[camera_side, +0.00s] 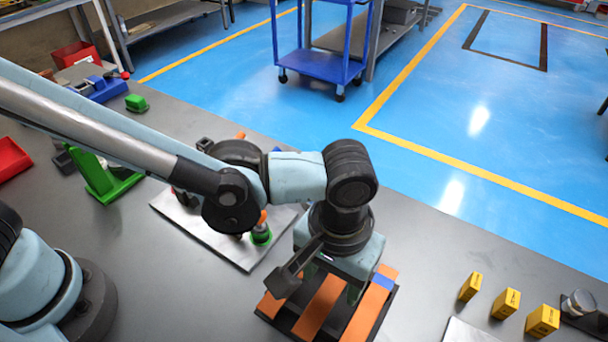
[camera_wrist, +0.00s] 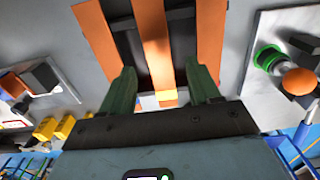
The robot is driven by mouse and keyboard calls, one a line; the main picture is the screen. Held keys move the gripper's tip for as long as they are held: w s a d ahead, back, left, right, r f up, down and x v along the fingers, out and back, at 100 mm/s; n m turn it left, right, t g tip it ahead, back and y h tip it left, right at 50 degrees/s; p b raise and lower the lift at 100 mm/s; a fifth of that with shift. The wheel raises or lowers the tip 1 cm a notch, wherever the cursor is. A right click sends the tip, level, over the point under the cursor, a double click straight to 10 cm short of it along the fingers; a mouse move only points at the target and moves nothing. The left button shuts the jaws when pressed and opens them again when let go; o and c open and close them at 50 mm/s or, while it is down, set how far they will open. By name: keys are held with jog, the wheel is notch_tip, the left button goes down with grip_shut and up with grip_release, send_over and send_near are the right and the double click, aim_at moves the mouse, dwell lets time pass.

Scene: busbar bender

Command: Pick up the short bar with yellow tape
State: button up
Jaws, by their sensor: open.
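Three copper-orange bars lie side by side on a black rack (camera_side: 343,314) under my gripper. In the side view they are the left bar (camera_side: 270,305), the middle bar (camera_side: 318,308) and the right bar (camera_side: 362,318), which has blue tape near its far end. In the wrist view a pale and yellowish patch (camera_wrist: 166,97) shows at the near end of the middle bar (camera_wrist: 152,40); I cannot tell surely that it is tape. My gripper (camera_wrist: 160,75) is open and empty, its green fingers either side of the middle bar. The fingers partly hide the bars in the side view.
A metal plate (camera_side: 185,222) with green and orange knobbed parts stands left of the rack. Several yellow blocks (camera_side: 506,303) and a round grey device (camera_side: 578,302) stand at the right. A green stand (camera_side: 105,180) is farther left. Bare table lies between rack and blocks.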

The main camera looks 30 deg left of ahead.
jog(key=shift+f, duration=0.7)
jog(key=shift+c, duration=0.3)
grip_shut()
jog(key=shift+r, duration=0.1)
